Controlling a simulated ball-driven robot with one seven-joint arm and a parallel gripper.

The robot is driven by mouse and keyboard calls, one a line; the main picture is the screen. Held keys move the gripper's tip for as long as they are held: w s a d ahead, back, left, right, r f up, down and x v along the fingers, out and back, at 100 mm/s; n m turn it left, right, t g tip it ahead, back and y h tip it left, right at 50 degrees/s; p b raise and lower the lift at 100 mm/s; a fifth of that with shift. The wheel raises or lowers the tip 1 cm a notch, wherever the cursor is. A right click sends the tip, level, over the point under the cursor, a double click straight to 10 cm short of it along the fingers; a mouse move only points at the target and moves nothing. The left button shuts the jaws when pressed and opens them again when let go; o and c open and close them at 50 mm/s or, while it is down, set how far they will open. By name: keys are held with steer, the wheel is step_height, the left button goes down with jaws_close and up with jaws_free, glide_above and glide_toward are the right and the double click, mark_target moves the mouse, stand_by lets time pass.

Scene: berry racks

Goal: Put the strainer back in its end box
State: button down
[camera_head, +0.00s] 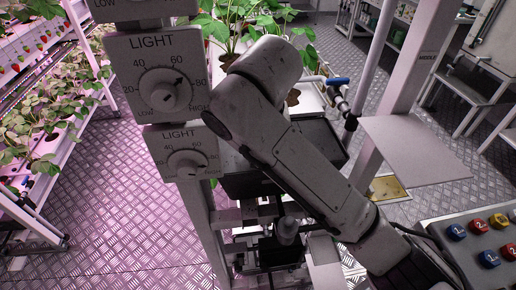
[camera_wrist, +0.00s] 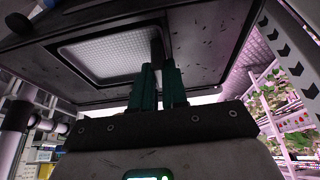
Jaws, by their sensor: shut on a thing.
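In the wrist view my gripper (camera_wrist: 158,72) has its two green fingers close together, shut on a dark upright piece. Beyond them is a pale rectangular mesh in a black frame, which looks like the strainer (camera_wrist: 108,55). The dark piece between the fingers overlaps the right side of the mesh and seems to be part of it. In the head view the gripper and strainer are hidden behind my arm and the dial column. I cannot tell which dark part is the end box.
In the head view, a column of LIGHT dials (camera_head: 165,92) stands left of my arm. A black tray (camera_head: 322,138) and a blue-handled valve (camera_head: 338,82) are behind it. A pale shelf (camera_head: 412,148) and a button panel (camera_head: 485,240) lie right. Plant racks (camera_head: 50,140) stand left, with clear floor between.

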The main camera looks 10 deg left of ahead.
steer(key=shift+f, duration=0.2)
steer(key=c, duration=1.1)
jaws_free()
steer(key=shift+c, duration=0.2)
steer(key=p+v, duration=1.2)
steer(key=p, duration=0.3)
steer(key=shift+r+p, duration=0.15)
steer(key=shift+p, duration=0.2)
